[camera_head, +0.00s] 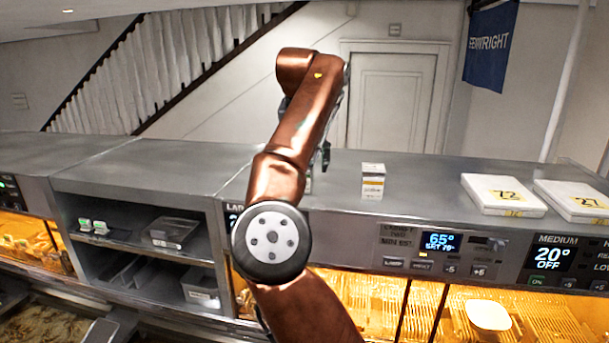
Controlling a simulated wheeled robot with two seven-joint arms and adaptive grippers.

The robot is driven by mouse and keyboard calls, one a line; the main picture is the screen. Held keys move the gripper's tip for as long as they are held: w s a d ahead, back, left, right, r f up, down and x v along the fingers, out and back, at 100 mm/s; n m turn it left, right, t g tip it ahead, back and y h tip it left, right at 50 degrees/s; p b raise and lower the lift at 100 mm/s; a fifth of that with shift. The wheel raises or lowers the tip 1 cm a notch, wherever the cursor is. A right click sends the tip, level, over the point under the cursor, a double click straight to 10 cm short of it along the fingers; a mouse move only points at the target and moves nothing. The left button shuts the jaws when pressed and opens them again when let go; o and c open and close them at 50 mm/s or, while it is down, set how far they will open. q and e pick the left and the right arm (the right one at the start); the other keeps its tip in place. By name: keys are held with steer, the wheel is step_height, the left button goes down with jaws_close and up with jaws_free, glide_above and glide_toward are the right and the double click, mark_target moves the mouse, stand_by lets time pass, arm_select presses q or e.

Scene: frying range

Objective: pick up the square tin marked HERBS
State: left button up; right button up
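A small square white tin (373,181) with a yellowish band and dark lettering stands upright on the grey counter top; its lettering is too small to read. A sliver of another pale item (309,184) shows beside my arm, mostly hidden by it. I cannot tell which is marked HERBS. My copper-coloured arm rises from the bottom, slightly from the right, so I take it as my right arm. My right gripper (325,156) is mostly hidden behind the forearm; a dark finger part shows left of the white tin, apart from it. My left gripper is not in view.
An open shelf (130,252) with trays is at left. Lit fryer bays and control panels (441,242) line the front. The counter between tin and boxes is clear.

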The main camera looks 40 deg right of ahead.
steer(key=w+f, duration=0.2)
steer(key=w+f+p, duration=0.1)
steer(key=shift+d+f, duration=0.3)
steer(key=shift+f, duration=0.05)
steer(key=shift+d+f, duration=0.15)
steer(key=shift+f, duration=0.1)
steer(key=shift+s+d+r, duration=0.1)
steer(key=shift+s, duration=0.45)
steer(key=shift+c, duration=0.2)
steer(key=shift+w, duration=0.35)
steer(key=c, duration=0.5)
steer(key=shift+s, duration=0.2)
steer(key=c, duration=0.4)
steer(key=shift+w, duration=0.1)
steer(key=c, duration=0.6)
